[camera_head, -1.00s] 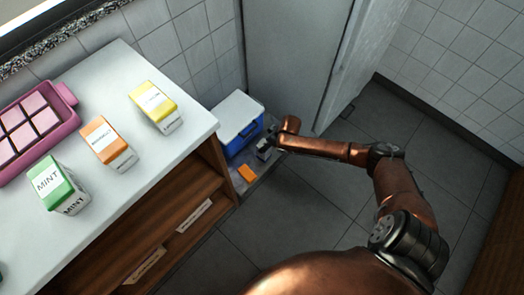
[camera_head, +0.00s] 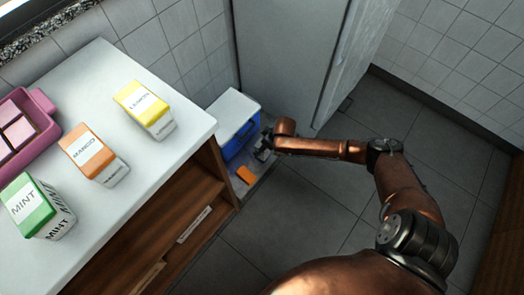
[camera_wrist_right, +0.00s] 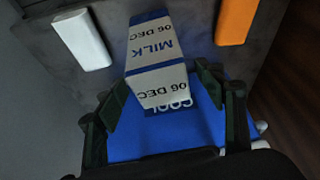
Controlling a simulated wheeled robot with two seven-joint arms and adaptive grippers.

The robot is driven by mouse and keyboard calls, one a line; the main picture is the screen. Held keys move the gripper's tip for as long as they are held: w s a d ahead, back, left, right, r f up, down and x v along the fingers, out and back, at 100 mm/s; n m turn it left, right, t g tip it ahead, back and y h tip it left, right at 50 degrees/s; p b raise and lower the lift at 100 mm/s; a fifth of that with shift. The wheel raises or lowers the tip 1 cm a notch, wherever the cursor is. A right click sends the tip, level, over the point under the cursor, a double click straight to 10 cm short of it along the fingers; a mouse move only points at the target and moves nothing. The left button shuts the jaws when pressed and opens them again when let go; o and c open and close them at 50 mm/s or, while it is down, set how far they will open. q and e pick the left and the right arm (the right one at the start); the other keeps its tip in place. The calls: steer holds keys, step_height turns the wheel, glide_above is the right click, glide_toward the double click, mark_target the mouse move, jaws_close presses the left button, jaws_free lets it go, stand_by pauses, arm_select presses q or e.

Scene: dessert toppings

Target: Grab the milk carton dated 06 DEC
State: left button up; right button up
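In the right wrist view, a blue and white milk carton (camera_wrist_right: 155,55) shows the words MILK and 06 DEC on two faces. My right gripper (camera_wrist_right: 163,76) has one dark finger on each side of the carton's near end. Slivers of blue show between the carton and the fingers, so the gripper looks open around it. In the head view, my right gripper (camera_head: 263,150) is low beside the blue cooler box, and the carton is hard to make out there. My left gripper is not in view.
The blue cooler box (camera_head: 240,140) with a white lid is close to the gripper. Mint (camera_head: 35,208), mango (camera_head: 95,153) and lemon (camera_head: 146,108) cartons and a pink tray (camera_head: 42,101) stand on the counter.

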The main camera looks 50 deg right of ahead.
jaws_close()
stand_by(0.7)
